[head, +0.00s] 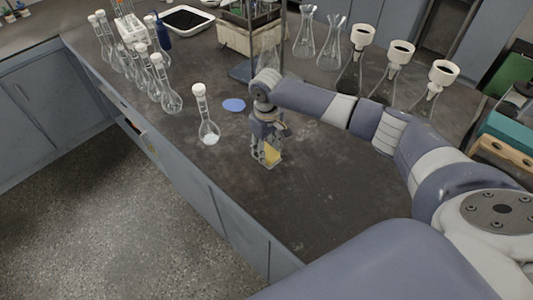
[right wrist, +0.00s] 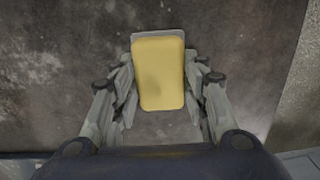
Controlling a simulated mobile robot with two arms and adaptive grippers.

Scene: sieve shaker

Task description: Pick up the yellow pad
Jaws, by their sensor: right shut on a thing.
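The yellow pad (head: 272,155) is a small block with rounded corners, near the front edge of the dark bench. My right gripper (head: 266,158) points down over it and is shut on it. In the right wrist view the yellow pad (right wrist: 159,74) lies between the two fingers of the right gripper (right wrist: 160,92), with a pale grey edge showing at its far end. I cannot tell whether the pad touches the bench. My left gripper is not in view.
A flask with white contents (head: 209,132) and a blue disc (head: 234,105) are left of the gripper. Several capped flasks (head: 160,85) line the left edge. Flasks with white funnels (head: 398,62) stand at the back right. The bench front is clear.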

